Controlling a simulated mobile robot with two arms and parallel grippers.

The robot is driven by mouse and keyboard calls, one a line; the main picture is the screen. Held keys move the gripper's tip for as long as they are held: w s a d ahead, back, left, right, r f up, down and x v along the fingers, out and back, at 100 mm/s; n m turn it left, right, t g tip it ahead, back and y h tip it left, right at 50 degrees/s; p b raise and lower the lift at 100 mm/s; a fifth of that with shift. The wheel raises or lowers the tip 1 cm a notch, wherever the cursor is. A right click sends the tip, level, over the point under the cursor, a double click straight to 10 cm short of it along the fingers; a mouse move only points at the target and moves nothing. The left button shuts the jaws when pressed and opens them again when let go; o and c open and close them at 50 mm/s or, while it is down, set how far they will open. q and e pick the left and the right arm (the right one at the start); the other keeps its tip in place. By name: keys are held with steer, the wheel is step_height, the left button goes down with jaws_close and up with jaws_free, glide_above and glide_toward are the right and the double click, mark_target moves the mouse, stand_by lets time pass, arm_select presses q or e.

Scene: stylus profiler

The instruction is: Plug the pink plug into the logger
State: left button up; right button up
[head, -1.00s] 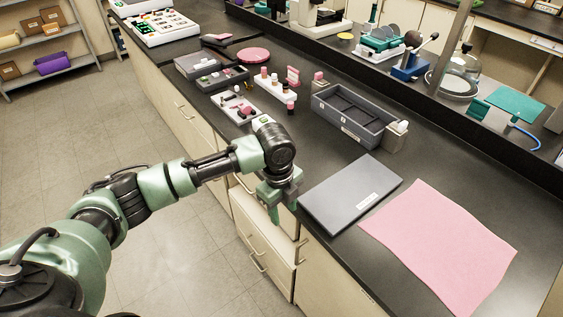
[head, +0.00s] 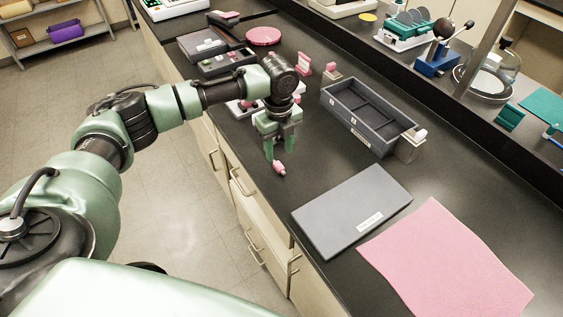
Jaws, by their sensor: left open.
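A small pink plug (head: 279,168) lies on the black bench top near its front edge. My left gripper (head: 281,151) points down just above and behind it in the head view, with its two fingers apart. I cannot tell whether the plug is between the fingertips; most of it shows below them. A white device (head: 236,107) with pink on it is mostly hidden behind my left gripper and arm. A dark grey unit (head: 228,62) with small parts on top stands farther back. I cannot tell which of these is the logger. My right gripper is out of view.
A grey divided bin (head: 368,137) stands right of the gripper. A flat grey slab (head: 352,211) and a pink cloth (head: 445,262) lie nearer. A pink stand (head: 304,64) and a pink disc (head: 263,36) are behind. Bench around the plug is clear.

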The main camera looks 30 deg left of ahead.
mark_target(279, 165)
arm_select(q)
steer(key=shift+s+f+p, duration=0.45)
steer(key=shift+f+p, duration=0.2)
steer(key=shift+f, duration=0.15)
steer(key=shift+f+p, duration=0.45)
steer(key=shift+f, duration=0.3)
steer(key=f, duration=0.2)
steer(key=shift+w+f, duration=0.3)
steer(key=shift+s, duration=0.1)
steer(key=c, duration=1)
steer(key=shift+r, duration=0.1)
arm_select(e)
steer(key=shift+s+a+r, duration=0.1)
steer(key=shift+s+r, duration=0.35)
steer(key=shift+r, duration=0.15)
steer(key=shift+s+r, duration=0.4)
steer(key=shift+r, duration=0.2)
